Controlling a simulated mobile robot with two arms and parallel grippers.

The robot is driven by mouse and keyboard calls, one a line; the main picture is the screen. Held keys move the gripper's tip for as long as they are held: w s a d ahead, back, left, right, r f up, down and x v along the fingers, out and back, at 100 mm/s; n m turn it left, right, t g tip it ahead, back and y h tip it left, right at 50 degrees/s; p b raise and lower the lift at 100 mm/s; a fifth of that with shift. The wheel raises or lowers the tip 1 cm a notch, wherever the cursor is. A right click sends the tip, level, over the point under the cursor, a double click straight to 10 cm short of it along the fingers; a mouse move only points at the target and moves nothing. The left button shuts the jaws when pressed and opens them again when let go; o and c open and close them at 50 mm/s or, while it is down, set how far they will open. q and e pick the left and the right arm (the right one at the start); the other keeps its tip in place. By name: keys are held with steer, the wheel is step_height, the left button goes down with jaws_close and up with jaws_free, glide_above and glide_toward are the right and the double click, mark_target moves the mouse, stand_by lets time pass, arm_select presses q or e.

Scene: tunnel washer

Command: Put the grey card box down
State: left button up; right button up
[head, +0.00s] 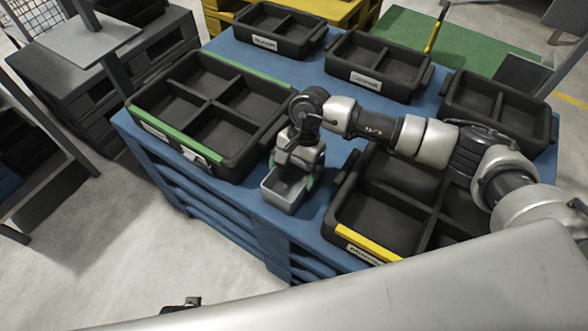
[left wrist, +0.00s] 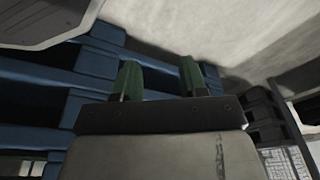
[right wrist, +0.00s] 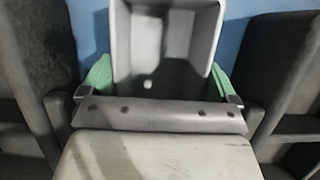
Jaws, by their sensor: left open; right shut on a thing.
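The grey card box (head: 283,193) is a small open-topped box at the front edge of the blue pallet stack. My right gripper (head: 291,174) is shut on it, with green fingers on its two sides. In the right wrist view, the box (right wrist: 166,38) is upright and looks empty, between the fingers (right wrist: 160,84). The blue surface shows close around it; I cannot tell whether the box touches it. My left gripper (left wrist: 158,78) is open and empty in its wrist view, facing the blue pallet side.
A green-trimmed black crate (head: 183,144) stands left of the box, a yellow-trimmed one (head: 366,242) right of it. More black crates (head: 279,45) line the back. A narrow strip of blue pallet top (head: 330,153) is free between the crates.

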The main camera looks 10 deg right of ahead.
arm_select(q)
steer(key=shift+s, duration=0.1)
arm_select(e)
steer(key=o, duration=0.8)
steer(key=shift+c, duration=0.2)
arm_select(q)
steer(key=shift+w+r, duration=0.25)
steer(key=shift+r, duration=0.1)
arm_select(e)
steer(key=shift+w+d+r, duration=0.15)
steer(key=shift+r, duration=0.35)
arm_select(q)
steer(key=shift+s+a+f, duration=0.1)
steer(key=shift+s+f, duration=0.2)
steer(key=shift+f, duration=0.25)
steer(key=shift+s+a+f, duration=0.1)
steer(key=shift+s+f, duration=0.15)
steer(key=shift+f, duration=0.3)
arm_select(e)
steer(key=v, duration=1.1)
arm_select(q)
steer(key=shift+d, duration=0.1)
